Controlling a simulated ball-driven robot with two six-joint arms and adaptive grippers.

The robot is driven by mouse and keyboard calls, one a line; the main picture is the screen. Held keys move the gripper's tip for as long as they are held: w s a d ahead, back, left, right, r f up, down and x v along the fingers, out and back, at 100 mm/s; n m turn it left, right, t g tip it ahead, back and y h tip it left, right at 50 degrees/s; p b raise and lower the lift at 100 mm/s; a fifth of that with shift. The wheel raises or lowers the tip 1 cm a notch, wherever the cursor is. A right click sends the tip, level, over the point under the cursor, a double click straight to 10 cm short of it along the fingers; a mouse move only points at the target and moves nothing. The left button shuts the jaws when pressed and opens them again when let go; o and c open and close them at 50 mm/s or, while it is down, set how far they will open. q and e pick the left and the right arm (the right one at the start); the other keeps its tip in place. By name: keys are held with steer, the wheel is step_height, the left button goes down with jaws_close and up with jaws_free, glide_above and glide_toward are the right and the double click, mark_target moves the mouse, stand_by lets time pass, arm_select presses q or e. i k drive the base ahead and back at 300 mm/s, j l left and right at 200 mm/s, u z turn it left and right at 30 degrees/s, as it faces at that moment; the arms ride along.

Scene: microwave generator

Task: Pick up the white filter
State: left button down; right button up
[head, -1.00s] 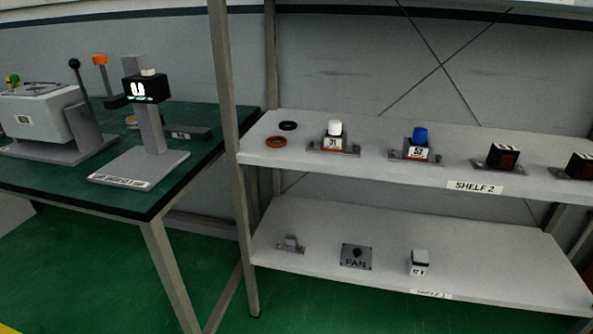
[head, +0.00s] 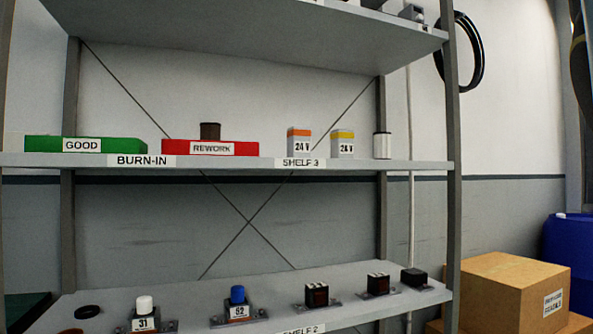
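A white cylinder with a dark top, which looks like the white filter (head: 382,146), stands upright at the right end of the shelf labelled SHELF 3 (head: 430,165), close to the right-hand post. Nothing covers its front. On the shelf below, a part marked 31 with a white cap (head: 144,304) stands at the left. Neither of my grippers shows in the head view.
Left of the cylinder stand a yellow-banded box (head: 342,144), an orange-banded box (head: 299,142), a red REWORK tray (head: 209,148) holding a brown cylinder (head: 210,130), and a green GOOD tray (head: 60,145). Cardboard boxes (head: 505,290) and a blue drum (head: 570,255) stand right.

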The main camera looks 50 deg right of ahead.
mark_target(382, 140)
steer(key=z, duration=2.2)
